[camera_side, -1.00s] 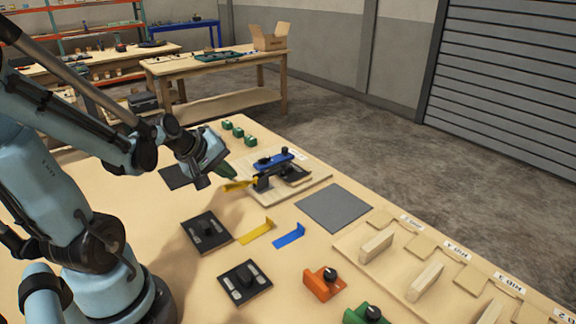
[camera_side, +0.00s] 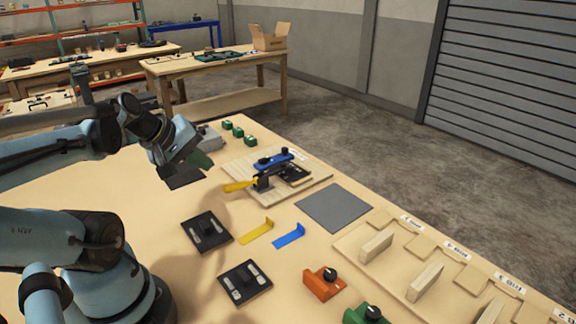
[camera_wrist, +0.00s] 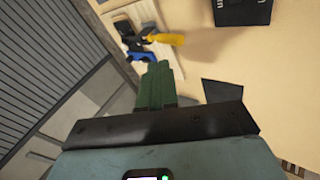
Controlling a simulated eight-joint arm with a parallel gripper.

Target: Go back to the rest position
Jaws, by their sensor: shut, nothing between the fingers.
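My gripper (camera_side: 200,160) has green fingers and is shut with nothing between them. It hangs in the air above the left part of the table, apart from the fixture. In the wrist view the green fingers (camera_wrist: 157,75) are pressed together. The fixture board (camera_side: 235,172) stands to the right of my gripper. On it are a clamp with a yellow handle (camera_side: 239,186), a blue part with dark knobs (camera_side: 275,160) and a black piece (camera_side: 295,173). The yellow handle (camera_wrist: 166,39) also shows in the wrist view, beyond the fingertips.
Several green blocks (camera_side: 238,132) sit behind the fixture. Black plates (camera_side: 207,231), a yellow bracket (camera_side: 257,231), a blue bracket (camera_side: 289,237), an orange block (camera_side: 322,284) and a grey mat (camera_side: 334,208) lie in front. Wooden holders (camera_side: 425,280) line the right edge.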

